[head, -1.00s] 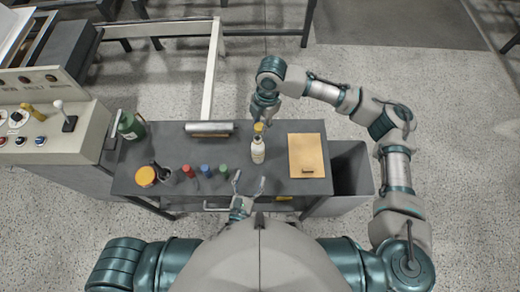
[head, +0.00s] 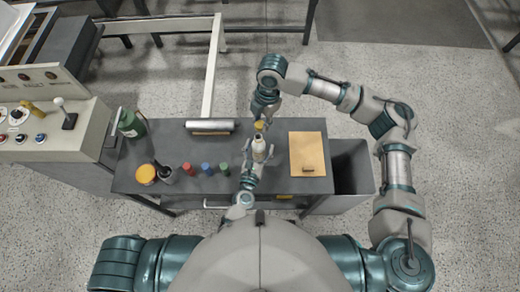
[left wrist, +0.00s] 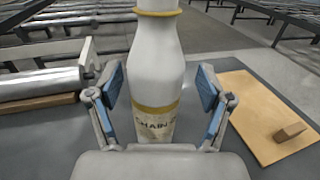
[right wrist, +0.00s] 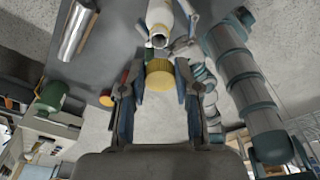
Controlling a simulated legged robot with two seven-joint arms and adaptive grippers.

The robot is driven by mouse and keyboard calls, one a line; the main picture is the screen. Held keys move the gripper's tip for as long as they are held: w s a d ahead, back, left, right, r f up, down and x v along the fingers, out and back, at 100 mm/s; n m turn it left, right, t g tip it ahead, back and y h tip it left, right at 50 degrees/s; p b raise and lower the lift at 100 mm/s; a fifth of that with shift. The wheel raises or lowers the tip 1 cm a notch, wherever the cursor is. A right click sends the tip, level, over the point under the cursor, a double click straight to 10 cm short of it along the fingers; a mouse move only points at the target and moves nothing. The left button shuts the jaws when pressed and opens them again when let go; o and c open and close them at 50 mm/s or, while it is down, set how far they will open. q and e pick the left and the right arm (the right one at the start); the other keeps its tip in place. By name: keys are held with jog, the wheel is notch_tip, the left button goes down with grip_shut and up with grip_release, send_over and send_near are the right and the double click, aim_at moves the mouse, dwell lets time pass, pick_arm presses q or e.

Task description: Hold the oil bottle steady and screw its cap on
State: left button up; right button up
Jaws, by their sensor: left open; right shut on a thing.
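The white oil bottle (head: 258,151) stands upright on the dark table. In the left wrist view the bottle (left wrist: 155,75) shows a yellow band and a label reading "CHAIN"; its top is cut off. My left gripper (head: 258,162) is open, with one finger on each side of the bottle (left wrist: 158,98) and gaps between. My right gripper (head: 261,118) is above the bottle, shut on the yellow cap (head: 259,126). In the right wrist view the ribbed cap (right wrist: 160,75) sits between the fingers, apart from the bottle's open mouth (right wrist: 158,41).
A tan board (head: 306,150) with a small block lies right of the bottle. Red, blue and green small items (head: 205,168) stand to its left. A metal roll (head: 209,126) lies behind left; an orange-topped jar (head: 146,174) and green container (head: 130,123) are farther left.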

aim_at(260, 135)
pick_arm(q)
jog(key=shift+a, duration=0.35)
pick_arm(e)
jog(key=shift+a, duration=0.4)
pick_arm(q)
jog(key=c, duration=0.7)
pick_arm(e)
jog(key=shift+a, duration=0.1)
pick_arm(q)
grip_shut()
jog(key=shift+d, duration=0.25)
pick_arm(e)
jog(key=shift+d+f, duration=0.1)
jog(key=shift+d, duration=0.25)
jog(key=shift+f, duration=0.35)
pick_arm(q)
jog(key=shift+a, duration=0.2)
pick_arm(e)
jog(key=shift+w+a+f, duration=0.1)
jog(key=shift+a+f, duration=0.05)
jog(key=shift+f, duration=0.85)
jog(key=shift+a+f, duration=0.1)
jog(key=shift+f, duration=0.85)
pick_arm(q)
jog(key=shift+d, duration=0.1)
pick_arm(e)
jog(key=shift+d, duration=0.1)
jog(key=shift+f, duration=0.9)
jog(key=shift+f, duration=0.55)
